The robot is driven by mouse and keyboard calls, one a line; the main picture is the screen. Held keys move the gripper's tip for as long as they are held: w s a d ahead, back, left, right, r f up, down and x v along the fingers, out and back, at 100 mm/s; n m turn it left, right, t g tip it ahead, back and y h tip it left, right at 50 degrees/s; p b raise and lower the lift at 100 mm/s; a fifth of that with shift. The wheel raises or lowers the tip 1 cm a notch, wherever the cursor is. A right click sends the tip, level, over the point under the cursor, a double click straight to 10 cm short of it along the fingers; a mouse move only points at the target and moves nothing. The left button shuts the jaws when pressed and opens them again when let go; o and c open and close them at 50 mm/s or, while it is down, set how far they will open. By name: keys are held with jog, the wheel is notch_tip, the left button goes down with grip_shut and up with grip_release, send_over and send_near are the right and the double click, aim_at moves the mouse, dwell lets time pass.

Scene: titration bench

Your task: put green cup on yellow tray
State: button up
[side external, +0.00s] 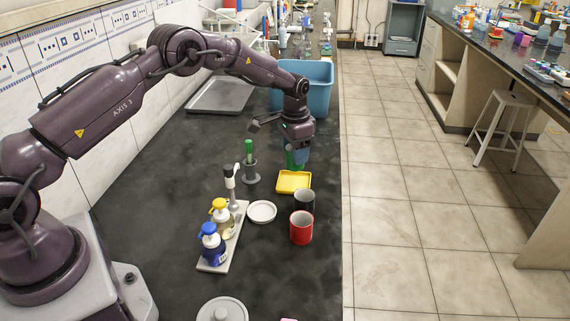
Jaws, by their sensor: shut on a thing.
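The yellow tray (293,182) lies flat on the dark bench, near its right edge. My gripper (297,150) points down just beyond the tray's far side. It is shut on a green cup (291,160), which shows only in part below and behind the gripper. A bluish part at the gripper covers some of the cup. I cannot tell whether the cup touches the bench or the tray.
A black cup (304,199) and a red cup (301,228) stand in front of the tray. A white dish (262,212), a pipette stand (233,187) and blue and yellow pump bottles (212,245) are left. A green-topped cylinder (250,163) stands left of the gripper; a blue bin (319,88) is behind.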

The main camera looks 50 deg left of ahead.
aim_at(294, 167)
jog(key=shift+w+r, duration=0.1)
jog(key=shift+r, duration=0.25)
jog(key=shift+f, duration=2.1)
jog(key=shift+f, duration=1)
dwell(0.5)
jog(key=o, duration=1.1)
jog(key=shift+o, duration=0.2)
jog(key=shift+r, duration=3)
